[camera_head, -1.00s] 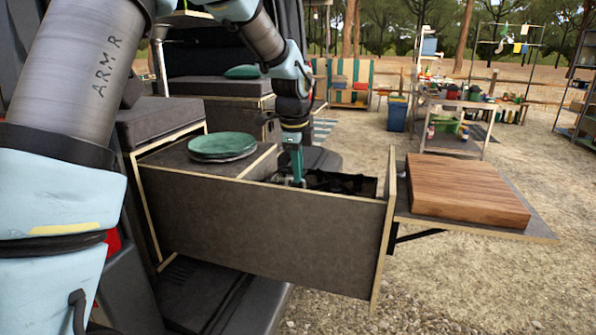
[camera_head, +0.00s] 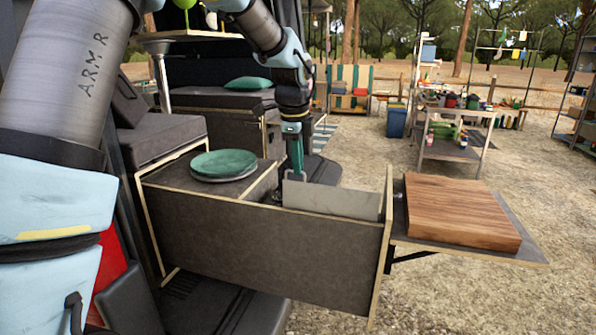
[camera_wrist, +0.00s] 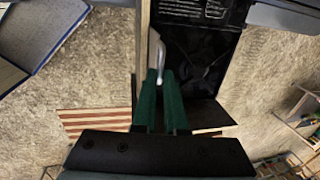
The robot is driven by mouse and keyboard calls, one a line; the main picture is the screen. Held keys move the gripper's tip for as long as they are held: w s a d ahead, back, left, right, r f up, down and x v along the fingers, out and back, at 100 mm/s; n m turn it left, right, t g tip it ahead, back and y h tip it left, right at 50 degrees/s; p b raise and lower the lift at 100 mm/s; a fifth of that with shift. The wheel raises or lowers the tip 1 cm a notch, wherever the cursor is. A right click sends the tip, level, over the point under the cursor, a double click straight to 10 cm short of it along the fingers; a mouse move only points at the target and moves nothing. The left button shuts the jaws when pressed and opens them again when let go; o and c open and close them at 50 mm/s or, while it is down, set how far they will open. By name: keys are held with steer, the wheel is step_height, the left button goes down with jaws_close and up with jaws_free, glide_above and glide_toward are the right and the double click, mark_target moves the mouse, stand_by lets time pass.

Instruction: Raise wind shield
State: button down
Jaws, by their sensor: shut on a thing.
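The wind shield (camera_head: 332,200) is a pale grey flat panel. In the head view it stands nearly upright above the near wall of the pulled-out drawer (camera_head: 260,235). My gripper (camera_head: 297,178) is at the panel's left end, reaching down from above. In the wrist view its green fingers (camera_wrist: 160,78) are closed on the shield (camera_wrist: 154,50), which shows there as a thin pale strip. The black stove (camera_wrist: 205,45) lies beside the shield in the wrist view; in the head view the panel hides it.
A green plate stack (camera_head: 223,164) sits on the drawer's left part. A wooden cutting board (camera_head: 460,210) lies on the side shelf (camera_head: 535,255) at right. A bench (camera_head: 150,140) is close on the left. Open gravel lies beyond.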

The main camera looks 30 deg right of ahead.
steer(key=shift+r+p, duration=0.7)
steer(key=shift+r, duration=1.2)
steer(key=c, duration=1)
jaws_free()
steer(key=shift+o, duration=0.2)
steer(key=shift+r, duration=0.1)
step_height(320, 180, up, 10)
steer(key=s+a+b, duration=0.1)
steer(key=b, duration=0.1)
steer(key=shift+s+a+r+b, duration=0.2)
steer(key=shift+s+b, duration=0.1)
steer(key=shift+b, duration=0.05)
